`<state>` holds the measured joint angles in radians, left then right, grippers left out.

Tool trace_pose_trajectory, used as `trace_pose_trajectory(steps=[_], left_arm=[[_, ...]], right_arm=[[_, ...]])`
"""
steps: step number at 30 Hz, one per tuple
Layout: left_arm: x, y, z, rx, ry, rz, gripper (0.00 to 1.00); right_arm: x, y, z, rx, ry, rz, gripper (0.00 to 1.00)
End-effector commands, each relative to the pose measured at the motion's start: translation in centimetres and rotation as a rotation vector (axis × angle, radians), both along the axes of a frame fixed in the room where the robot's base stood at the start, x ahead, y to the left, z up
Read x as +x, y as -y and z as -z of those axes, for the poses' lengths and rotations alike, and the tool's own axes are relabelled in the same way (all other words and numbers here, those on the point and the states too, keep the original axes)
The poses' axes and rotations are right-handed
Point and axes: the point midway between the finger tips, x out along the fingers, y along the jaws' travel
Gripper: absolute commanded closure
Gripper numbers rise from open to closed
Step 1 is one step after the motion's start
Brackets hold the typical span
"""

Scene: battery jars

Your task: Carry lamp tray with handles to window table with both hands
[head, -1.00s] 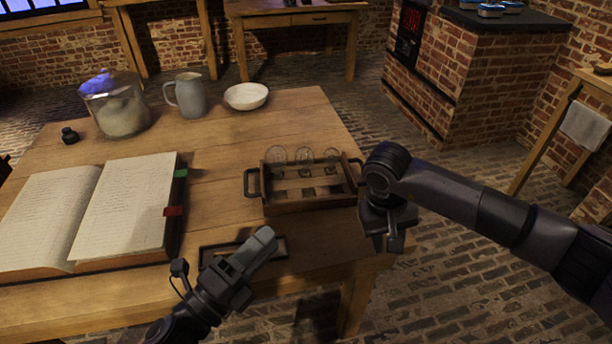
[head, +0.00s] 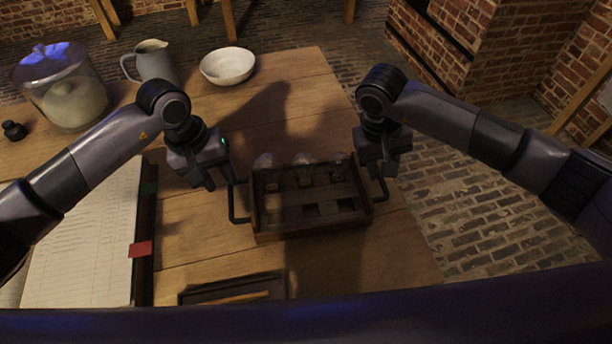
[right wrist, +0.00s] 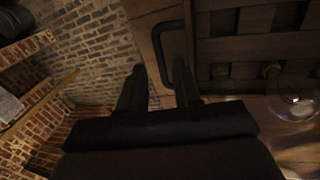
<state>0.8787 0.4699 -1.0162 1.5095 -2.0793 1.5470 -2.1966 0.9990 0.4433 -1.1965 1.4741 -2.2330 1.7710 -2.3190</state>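The wooden lamp tray (head: 312,229) stands on the near right part of the table, with clear glass bulbs (head: 303,170) along its back row. It has a black left handle (head: 238,206) and a black right handle (head: 381,190). My left gripper (head: 220,180) appears open, just above and beside the left handle. My right gripper (head: 383,168) is just above the right handle. In the right wrist view its two fingers (right wrist: 160,92) are apart, with the dark handle (right wrist: 161,44) showing in the gap between them. Neither gripper visibly holds anything.
An open book (head: 85,245) lies left of the tray and a small dark pen tray (head: 232,289) lies in front. A glass jar (head: 66,95), a jug (head: 155,62) and a white bowl (head: 228,66) stand behind. Brick floor (head: 470,200) is clear to the right.

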Motion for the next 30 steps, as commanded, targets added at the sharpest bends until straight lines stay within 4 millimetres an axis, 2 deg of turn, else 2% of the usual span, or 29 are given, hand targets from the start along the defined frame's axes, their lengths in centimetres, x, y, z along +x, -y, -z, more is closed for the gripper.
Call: trace_pose_trajectory(steps=[13, 24, 30], left_arm=[[0.1, 0.0, 0.4, 0.006, 0.002, 0.005, 0.62], [0.1, 0.9, 5.2, 0.004, 0.0, 0.003, 0.62], [0.2, 1.2, 6.7, 0.004, 0.003, 0.003, 0.62]], right_arm=[[0.0, 0.1, 0.4, 0.001, -0.002, 0.0, 0.67], [0.0, 1.1, 5.3, 0.001, -0.004, 0.002, 0.67], [0.1, 1.4, 6.8, 0.001, -0.001, 0.001, 0.67]])
